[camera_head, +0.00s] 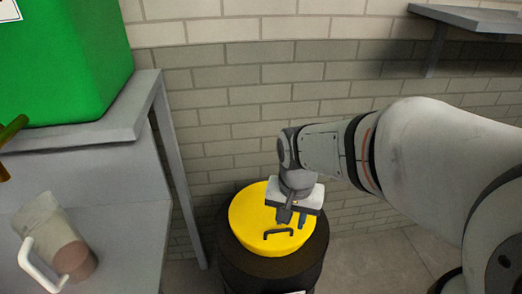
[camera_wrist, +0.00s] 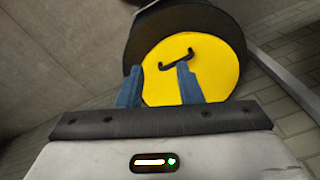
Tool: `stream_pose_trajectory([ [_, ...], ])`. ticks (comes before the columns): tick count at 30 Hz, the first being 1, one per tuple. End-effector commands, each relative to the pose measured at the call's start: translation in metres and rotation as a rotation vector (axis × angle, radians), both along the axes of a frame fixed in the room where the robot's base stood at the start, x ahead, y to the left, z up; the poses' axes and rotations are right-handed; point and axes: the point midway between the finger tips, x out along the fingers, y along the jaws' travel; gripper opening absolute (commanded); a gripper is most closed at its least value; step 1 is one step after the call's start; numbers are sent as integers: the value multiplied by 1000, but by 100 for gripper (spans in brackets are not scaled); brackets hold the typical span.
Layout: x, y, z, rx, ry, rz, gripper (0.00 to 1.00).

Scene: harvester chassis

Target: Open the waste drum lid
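A black waste drum (camera_head: 272,268) stands on the floor with a round yellow lid (camera_head: 247,222) on top. The lid lies flat and closed on the drum. A black handle (camera_head: 278,233) sits on the lid near its front edge. My gripper (camera_head: 292,219) is above the lid, just behind the handle. In the wrist view the two fingers (camera_wrist: 158,84) are apart with nothing between them, and the handle (camera_wrist: 177,60) is beyond the fingertips, not touched. The drum's dark side (camera_wrist: 133,52) also shows there around the yellow lid (camera_wrist: 215,58).
A grey bench (camera_head: 110,225) stands left of the drum, with a green container (camera_head: 75,60) on its raised shelf and a pitcher with brown contents (camera_head: 60,240) below. A brick wall (camera_head: 240,95) is behind. A grey wall shelf (camera_head: 470,18) is at upper right.

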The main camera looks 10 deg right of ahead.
Motion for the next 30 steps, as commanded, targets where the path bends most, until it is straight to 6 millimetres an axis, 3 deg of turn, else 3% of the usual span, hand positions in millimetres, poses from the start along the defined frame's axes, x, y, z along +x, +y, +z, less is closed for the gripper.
stream_pose_trajectory([
  [6,60,-2,-16,4,128,-532,33],
  [13,99,-3,-53,-40,212,-979,33],
  [19,110,-3,-72,-67,235,-1151,33],
  [30,101,-3,-123,-74,241,-1171,33],
])
